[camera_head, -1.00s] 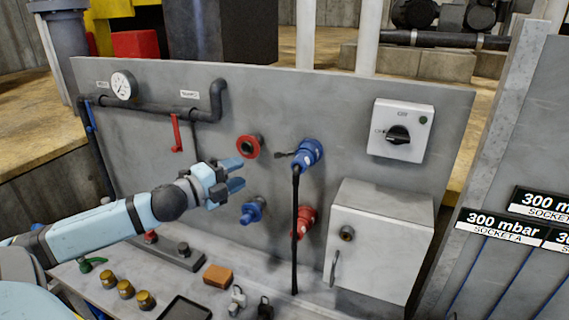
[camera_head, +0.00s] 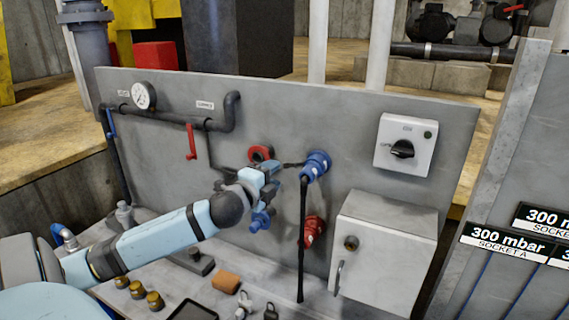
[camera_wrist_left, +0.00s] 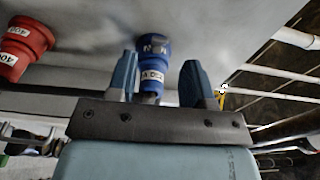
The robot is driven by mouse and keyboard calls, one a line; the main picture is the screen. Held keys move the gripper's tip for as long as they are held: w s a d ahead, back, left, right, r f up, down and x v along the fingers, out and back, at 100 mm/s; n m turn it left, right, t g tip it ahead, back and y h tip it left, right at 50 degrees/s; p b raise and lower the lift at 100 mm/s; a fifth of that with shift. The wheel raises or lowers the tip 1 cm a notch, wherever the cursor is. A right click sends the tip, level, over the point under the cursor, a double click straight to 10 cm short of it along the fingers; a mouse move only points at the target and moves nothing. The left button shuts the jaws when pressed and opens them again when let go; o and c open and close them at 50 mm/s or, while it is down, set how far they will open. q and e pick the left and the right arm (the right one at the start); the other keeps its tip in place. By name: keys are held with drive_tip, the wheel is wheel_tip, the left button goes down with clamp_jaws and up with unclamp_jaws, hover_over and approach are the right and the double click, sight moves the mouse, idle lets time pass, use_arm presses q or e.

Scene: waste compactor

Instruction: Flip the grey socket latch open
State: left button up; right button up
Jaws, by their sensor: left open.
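The upper blue socket (camera_head: 316,165) is mounted on the grey panel, with a black cable hanging below it. A small dark grey lever-like piece (camera_head: 292,165) sticks out from its left side; I take it for the latch. My left gripper (camera_head: 271,178) is open and empty, just left of this piece, its tips partly overlapping in the head view. I cannot tell whether they touch it. In the left wrist view a labelled blue socket (camera_wrist_left: 152,62) shows beyond and between the two open fingers (camera_wrist_left: 158,82). No latch is clear there. My right gripper is not in view.
A lower blue socket (camera_head: 260,220), a red socket (camera_head: 313,231) and a red ring fitting (camera_head: 261,153) are close by on the panel (camera_head: 330,110). A grey box (camera_head: 384,250) projects at right. Brass knobs (camera_head: 137,289) and an orange block (camera_head: 226,281) are on the ledge.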

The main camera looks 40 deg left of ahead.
sight(284, 166)
use_arm(q)
drive_tip(key=w, duration=0.2)
drive_tip(key=w+a+p, duration=0.1)
drive_tip(key=w, duration=0.2)
drive_tip(key=shift+w, duration=0.35)
drive_tip(key=shift+a, duration=0.1)
clamp_jaws()
